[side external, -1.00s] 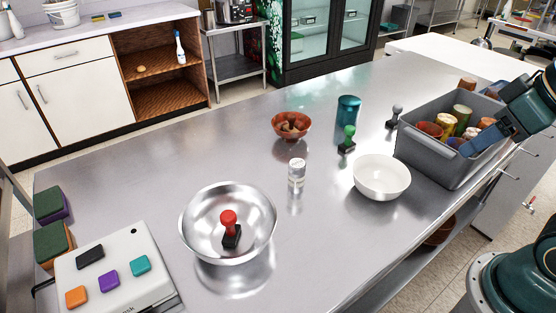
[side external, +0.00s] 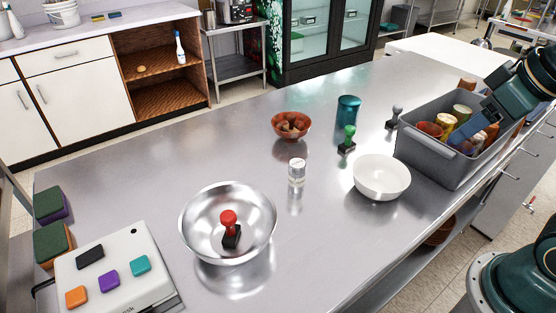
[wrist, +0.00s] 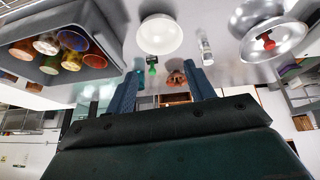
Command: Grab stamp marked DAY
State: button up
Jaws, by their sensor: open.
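Three stamps show, and I cannot read a DAY marking on any. A red-handled stamp (side external: 229,228) with a black base stands inside the shiny metal bowl (side external: 190,222); it also shows in the wrist view (wrist: 267,41). A green-handled stamp (side external: 348,138) stands on the counter behind the white bowl; it also shows in the wrist view (wrist: 152,64). A grey stamp (side external: 394,115) stands left of the grey bin. My gripper (side external: 473,140) is over the grey bin, away from the stamps. In the wrist view its fingers (wrist: 162,72) are apart with nothing between them.
The grey bin (side external: 431,163) holds several cups. A white bowl (side external: 381,190), a small clear jar (side external: 297,173), a teal canister (side external: 348,109) and a brown bowl (side external: 291,137) stand on the counter. A pad with coloured buttons (side external: 128,268) lies front left. The counter's middle left is clear.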

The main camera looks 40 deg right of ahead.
jog(key=w+d+f+n+g+h, duration=0.1)
jog(key=w+d+f+n+h, duration=0.3)
jog(key=w, duration=0.6)
jog(key=w+d+r+n+g+h, duration=0.1)
jog(key=w+d, duration=0.6)
jog(key=w, duration=0.2)
jog(key=n+g+h, duration=0.3)
jog(key=n+h, duration=0.4)
jog(key=n, duration=0.2)
send_near(395, 110)
jog(key=shift+a+r, duration=0.1)
jog(key=shift+x, duration=4.3)
jog(key=shift+w, duration=0.1)
